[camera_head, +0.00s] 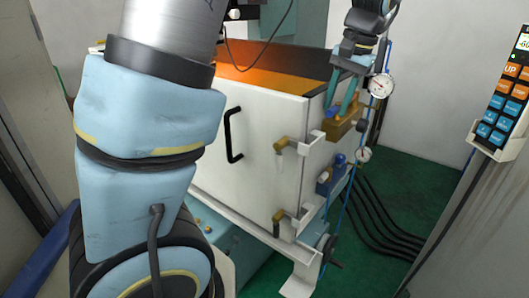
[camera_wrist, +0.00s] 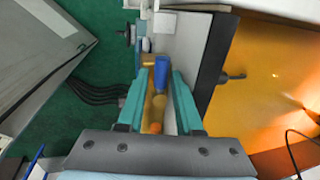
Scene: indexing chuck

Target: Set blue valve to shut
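The blue valve (camera_head: 339,161) sits low on the right end of the white machine, on a blue body, beside a small gauge. A blue cylindrical part (camera_wrist: 161,70), seemingly this valve, shows in the wrist view beyond and between my fingertips. My gripper (camera_head: 339,103) points down above it, at the brass-yellow valve (camera_head: 342,124) higher on the same side. In the wrist view the teal fingers of my gripper (camera_wrist: 159,80) are apart, with the brass part (camera_wrist: 158,105) seen between them. I cannot tell whether they touch it. The blue valve's handle setting is unclear.
A round gauge (camera_head: 381,86) stands right beside my gripper, and a smaller gauge (camera_head: 363,154) is by the blue valve. Black hoses (camera_head: 385,220) run over the green floor. A button panel (camera_head: 503,95) hangs at right. The white door (camera_head: 260,145) has a black handle.

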